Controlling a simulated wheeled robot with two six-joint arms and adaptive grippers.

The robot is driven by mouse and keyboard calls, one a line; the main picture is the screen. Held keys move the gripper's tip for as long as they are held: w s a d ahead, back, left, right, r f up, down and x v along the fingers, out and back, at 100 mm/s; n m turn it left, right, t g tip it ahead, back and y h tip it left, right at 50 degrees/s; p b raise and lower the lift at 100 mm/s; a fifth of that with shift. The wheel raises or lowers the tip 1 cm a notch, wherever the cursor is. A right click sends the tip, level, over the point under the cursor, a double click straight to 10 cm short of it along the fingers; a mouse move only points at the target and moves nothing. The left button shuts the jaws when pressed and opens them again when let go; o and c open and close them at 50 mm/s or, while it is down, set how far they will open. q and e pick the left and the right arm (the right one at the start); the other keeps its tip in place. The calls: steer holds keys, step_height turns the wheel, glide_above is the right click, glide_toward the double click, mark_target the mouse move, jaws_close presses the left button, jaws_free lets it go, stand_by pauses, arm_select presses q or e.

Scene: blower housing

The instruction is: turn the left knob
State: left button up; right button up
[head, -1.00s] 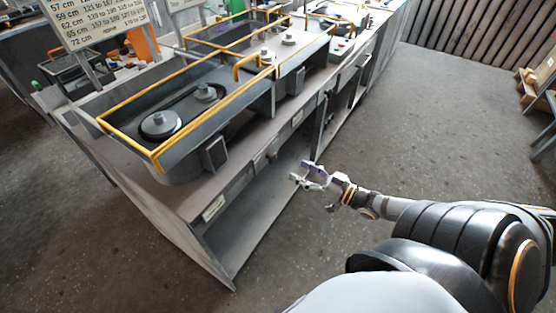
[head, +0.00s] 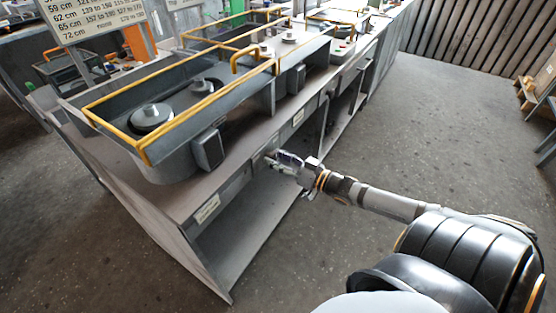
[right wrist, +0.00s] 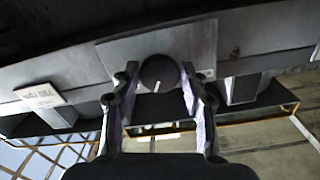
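A round dark knob (right wrist: 158,72) with a short pale mark near its lower edge sits on a grey plate in the right wrist view. My right gripper (right wrist: 160,88) is open, with one finger on each side of the knob. Gaps show between the fingers and the knob, and I cannot tell whether the tips reach past its face. In the head view my right gripper (head: 275,158) is at the front face of the grey bench (head: 187,207) and hides most of the knob. My left gripper is not in view.
A machine with yellow rails (head: 140,144) and two round pulleys stands on the bench, with a dark box (head: 208,149) on its near side. A pale label (head: 207,208) is left of the gripper. The floor (head: 420,130) on the right is open.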

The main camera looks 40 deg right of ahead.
steer(key=c, duration=0.6)
steer(key=shift+r+n+p, duration=0.2)
steer(key=shift+n+p, duration=0.35)
steer(key=shift+n, duration=0.35)
steer(key=shift+n+p, duration=0.35)
steer(key=shift+n, duration=1.05)
steer(key=shift+f+n, duration=0.2)
steer(key=shift+n, duration=0.2)
steer(key=o, duration=1.2)
steer(key=shift+c, duration=0.2)
